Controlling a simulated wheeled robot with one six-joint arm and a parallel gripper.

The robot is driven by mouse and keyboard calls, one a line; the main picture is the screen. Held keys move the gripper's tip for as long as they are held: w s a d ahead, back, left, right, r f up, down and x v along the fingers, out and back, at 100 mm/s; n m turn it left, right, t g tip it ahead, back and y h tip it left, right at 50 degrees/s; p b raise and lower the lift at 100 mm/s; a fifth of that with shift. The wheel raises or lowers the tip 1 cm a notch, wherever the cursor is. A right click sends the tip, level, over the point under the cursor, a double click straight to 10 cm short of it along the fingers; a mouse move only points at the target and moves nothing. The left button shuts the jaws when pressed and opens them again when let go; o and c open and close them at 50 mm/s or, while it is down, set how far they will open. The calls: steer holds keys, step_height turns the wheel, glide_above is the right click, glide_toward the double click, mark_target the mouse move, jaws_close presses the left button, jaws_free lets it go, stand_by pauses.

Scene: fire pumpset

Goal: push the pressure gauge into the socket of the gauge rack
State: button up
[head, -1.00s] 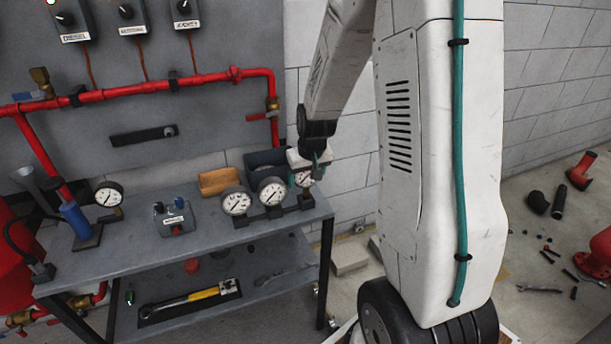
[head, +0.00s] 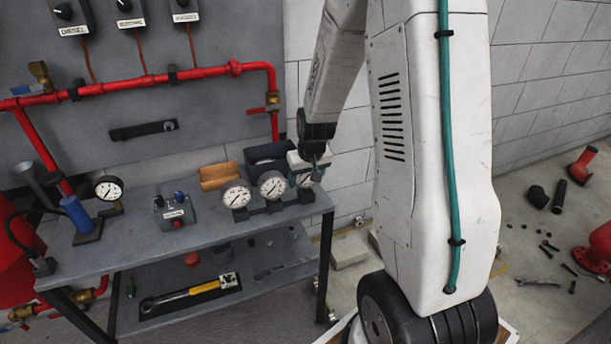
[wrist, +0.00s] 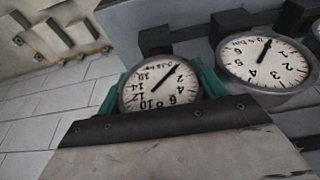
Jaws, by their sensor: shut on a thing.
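My gripper (head: 309,173) is shut on a round white-faced pressure gauge (wrist: 158,88), with teal fingers at both sides of it in the wrist view. In the head view the held gauge (head: 304,181) is partly covered by the gripper. It is at the right end of the dark gauge rack (head: 275,208), which stands on the grey bench. Two other gauges, the left one (head: 236,195) and the middle one (head: 272,185), sit in the rack. A dark block (wrist: 155,40) shows behind the held gauge. I cannot tell how deep the gauge is in the socket.
A neighbouring gauge (wrist: 266,60) is close on the right in the wrist view. Behind the rack are a dark bin (head: 268,155) and a wooden-coloured block (head: 219,176). A control box (head: 174,212) and another gauge (head: 109,188) stand further left on the bench.

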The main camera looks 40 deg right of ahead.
steer(key=shift+f, duration=0.45)
steer(key=o, duration=1.8)
steer(key=v, duration=0.8)
steer(key=shift+a, duration=0.1)
